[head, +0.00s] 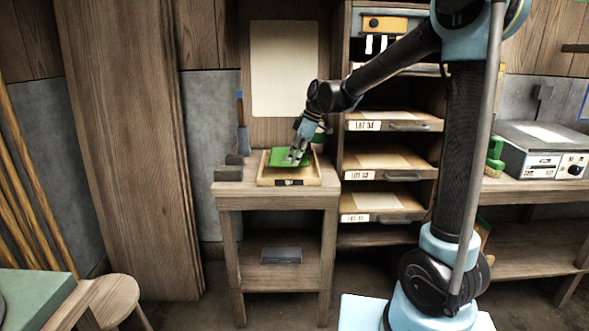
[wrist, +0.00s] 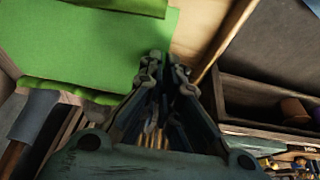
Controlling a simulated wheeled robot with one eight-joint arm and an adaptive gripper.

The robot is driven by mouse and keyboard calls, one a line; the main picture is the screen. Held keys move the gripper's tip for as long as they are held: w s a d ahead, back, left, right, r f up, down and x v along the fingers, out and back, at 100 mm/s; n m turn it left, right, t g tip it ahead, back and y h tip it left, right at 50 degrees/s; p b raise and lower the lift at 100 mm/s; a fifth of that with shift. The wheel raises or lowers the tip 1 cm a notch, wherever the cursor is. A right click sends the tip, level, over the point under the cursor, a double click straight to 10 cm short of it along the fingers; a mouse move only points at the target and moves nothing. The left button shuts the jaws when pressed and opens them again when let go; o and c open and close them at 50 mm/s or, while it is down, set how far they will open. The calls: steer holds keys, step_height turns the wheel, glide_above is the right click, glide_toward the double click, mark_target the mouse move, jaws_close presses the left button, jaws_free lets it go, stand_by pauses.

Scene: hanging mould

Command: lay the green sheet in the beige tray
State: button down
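The green sheet (head: 277,156) is at the beige tray (head: 266,181) on the small wooden stand. In the head view it shows inside the tray's outline. In the wrist view the sheet (wrist: 85,45) is broad at the upper left, with darker green strips along two edges. Its right edge runs close to my fingertips, and bare beige tray floor (wrist: 195,25) shows to the right. My gripper (head: 293,159) points down over the sheet. In the wrist view its fingertips (wrist: 167,62) are close together. I cannot tell whether they pinch the sheet's edge or stand just over it.
Dark blocks (head: 229,173) and a blue-handled tool (head: 241,125) are left of the tray. A shelf unit with labelled trays (head: 390,160) stands close on the right. A pale panel (head: 284,68) hangs behind. A stool (head: 112,295) is at front left.

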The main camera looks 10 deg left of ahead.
steer(key=shift+f, duration=1.9)
steer(key=c, duration=1.8)
jaws_free()
steer(key=s+v, duration=0.1)
steer(key=v, duration=1.1)
steer(key=shift+w, duration=0.45)
